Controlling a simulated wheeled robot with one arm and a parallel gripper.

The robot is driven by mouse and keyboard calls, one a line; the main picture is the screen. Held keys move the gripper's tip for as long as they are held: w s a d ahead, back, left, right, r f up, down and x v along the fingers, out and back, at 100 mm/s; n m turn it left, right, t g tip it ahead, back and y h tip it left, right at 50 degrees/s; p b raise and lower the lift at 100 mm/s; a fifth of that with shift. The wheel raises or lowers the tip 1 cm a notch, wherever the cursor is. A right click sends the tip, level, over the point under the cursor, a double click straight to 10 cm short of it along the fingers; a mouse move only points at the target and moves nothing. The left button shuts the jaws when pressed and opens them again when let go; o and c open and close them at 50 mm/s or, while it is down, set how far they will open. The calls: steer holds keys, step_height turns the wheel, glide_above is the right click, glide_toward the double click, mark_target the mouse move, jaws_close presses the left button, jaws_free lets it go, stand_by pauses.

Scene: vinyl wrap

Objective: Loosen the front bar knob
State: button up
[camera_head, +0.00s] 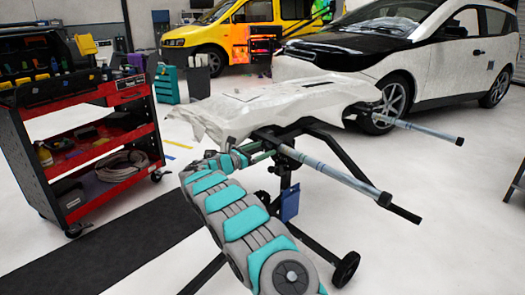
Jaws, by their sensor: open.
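A work stand holds a large white-wrapped panel (285,105). Its front bar (330,172) is a grey tube running from under the panel toward the lower right, with a black end piece (384,199). I cannot clearly make out the front bar knob; dark fittings show where the bar meets the stand's frame. My teal and grey arm reaches up from the bottom, and my gripper (246,157) is at its far end, near the left part of the front bar under the panel edge. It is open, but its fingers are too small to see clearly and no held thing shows.
A second grey bar (425,130) sticks out to the right behind the front one. A blue tag (290,204) hangs from the stand, which has a black wheel (346,269). A red tool cart (85,130) stands left, a white car (440,50) behind.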

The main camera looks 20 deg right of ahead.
steer(key=v, duration=0.7)
steer(key=shift+a+b, duration=0.2)
steer(key=shift+b, duration=0.25)
steer(key=s+d+r+m+g+y, duration=0.15)
steer(key=s+m, duration=0.25)
steer(key=s, duration=0.6)
steer(key=s+d+r+m+g+y, duration=0.1)
steer(key=s+d+m+g+y, duration=0.25)
steer(key=s, duration=0.65)
steer(key=s+d+r+m+g+y, duration=0.15)
steer(key=s+m, duration=0.25)
steer(key=s, duration=0.6)
steer(key=s+a+f+m+y, duration=0.2)
steer(key=s+a+m+y, duration=0.1)
steer(key=s+a, duration=0.4)
steer(key=s+a+f+m+y, duration=0.3)
steer(key=s+a, duration=0.4)
steer(key=s, duration=0.7)
steer(key=s+a+f+m+y, duration=0.3)
steer(key=s+a, duration=0.5)
steer(key=s, duration=0.3)
steer(key=shift+g+y, duration=0.45)
steer(key=shift+y, duration=0.4)
